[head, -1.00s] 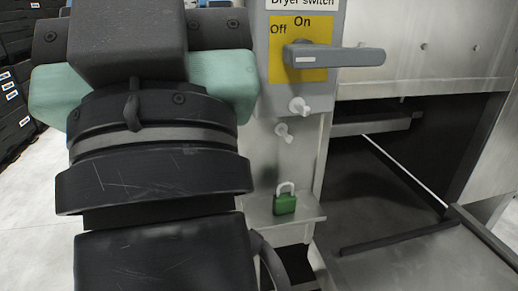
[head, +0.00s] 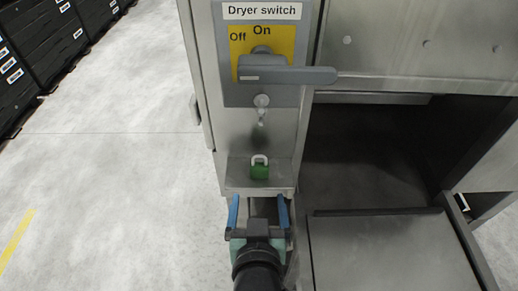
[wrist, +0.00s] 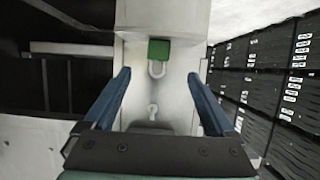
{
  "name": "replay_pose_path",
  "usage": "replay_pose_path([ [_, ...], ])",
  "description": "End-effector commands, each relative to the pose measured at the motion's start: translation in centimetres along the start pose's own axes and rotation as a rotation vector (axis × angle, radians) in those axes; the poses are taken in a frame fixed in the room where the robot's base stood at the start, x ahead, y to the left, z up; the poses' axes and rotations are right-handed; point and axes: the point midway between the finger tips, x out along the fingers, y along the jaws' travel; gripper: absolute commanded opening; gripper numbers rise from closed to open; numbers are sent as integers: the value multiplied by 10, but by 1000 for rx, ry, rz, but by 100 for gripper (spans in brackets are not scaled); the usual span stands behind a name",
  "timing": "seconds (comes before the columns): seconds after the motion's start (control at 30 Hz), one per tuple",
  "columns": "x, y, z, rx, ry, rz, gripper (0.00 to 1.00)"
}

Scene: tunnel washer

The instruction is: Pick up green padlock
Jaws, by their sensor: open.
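The green padlock (head: 260,170) with a pale shackle stands upright on a small metal ledge (head: 236,181) below the dryer switch. My gripper (head: 258,203) is open and empty, its two blue fingers just in front of and below the ledge, with the padlock beyond them. In the wrist view the padlock (wrist: 158,51) appears upside down, shackle downward, beyond the fingertips and roughly centred between them. The fingers do not touch it in either view.
The dryer switch (head: 286,75) has a grey handle projecting right above the padlock. Small pale fittings (head: 262,101) hang below it. A metal bay and flat panel (head: 390,252) lie to the right. Dark crates (head: 50,50) stand far left, with open floor between.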

Motion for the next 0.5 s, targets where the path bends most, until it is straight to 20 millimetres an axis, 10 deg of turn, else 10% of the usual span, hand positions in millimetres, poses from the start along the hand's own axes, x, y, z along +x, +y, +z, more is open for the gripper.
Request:
replay_pose_path([
  [0.5,69,0,-1,1,1,-1,90],
])
